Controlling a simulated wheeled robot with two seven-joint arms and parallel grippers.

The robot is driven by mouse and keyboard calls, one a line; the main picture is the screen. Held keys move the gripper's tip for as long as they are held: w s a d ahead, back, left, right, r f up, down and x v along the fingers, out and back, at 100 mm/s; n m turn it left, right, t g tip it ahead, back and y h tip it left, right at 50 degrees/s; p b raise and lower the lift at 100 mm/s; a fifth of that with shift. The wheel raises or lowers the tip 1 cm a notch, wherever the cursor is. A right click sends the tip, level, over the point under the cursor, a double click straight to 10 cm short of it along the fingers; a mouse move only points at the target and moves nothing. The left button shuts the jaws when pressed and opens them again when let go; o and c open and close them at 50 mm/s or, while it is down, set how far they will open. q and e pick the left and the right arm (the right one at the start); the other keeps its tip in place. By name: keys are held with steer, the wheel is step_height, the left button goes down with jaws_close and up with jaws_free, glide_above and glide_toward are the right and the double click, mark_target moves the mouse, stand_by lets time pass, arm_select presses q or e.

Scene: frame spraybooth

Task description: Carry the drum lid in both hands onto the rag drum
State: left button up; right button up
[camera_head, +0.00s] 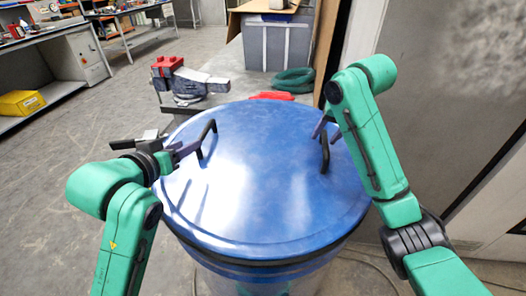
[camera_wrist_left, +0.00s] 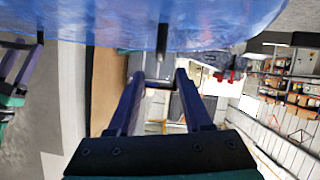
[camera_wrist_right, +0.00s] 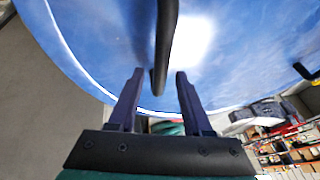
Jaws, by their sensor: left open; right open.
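The blue drum lid (camera_head: 255,190) lies on top of the blue rag drum (camera_head: 270,280), with a dark band between them at the front edge; it looks level. It has two black handles, a left one (camera_head: 207,138) and a right one (camera_head: 325,153). My left gripper (camera_head: 186,150) is open beside the left handle; in the left wrist view the handle's end (camera_wrist_left: 162,42) shows just ahead of the fingers. My right gripper (camera_head: 321,126) is open at the right handle; in the right wrist view the handle (camera_wrist_right: 165,45) reaches between the fingertips. Neither gripper is shut on anything.
Behind the drum a grey bench holds a red and grey vise (camera_head: 185,80), a grey bin (camera_head: 278,45), and a green coiled hose (camera_head: 294,80). A grey cabinet wall (camera_head: 440,90) stands close at right. Open floor (camera_head: 60,150) lies at left, before workbenches with a yellow box (camera_head: 20,103).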

steer(key=v, duration=1.1)
arm_select(q)
steer(key=shift+w, duration=0.1)
arm_select(e)
steer(key=shift+s, duration=0.1)
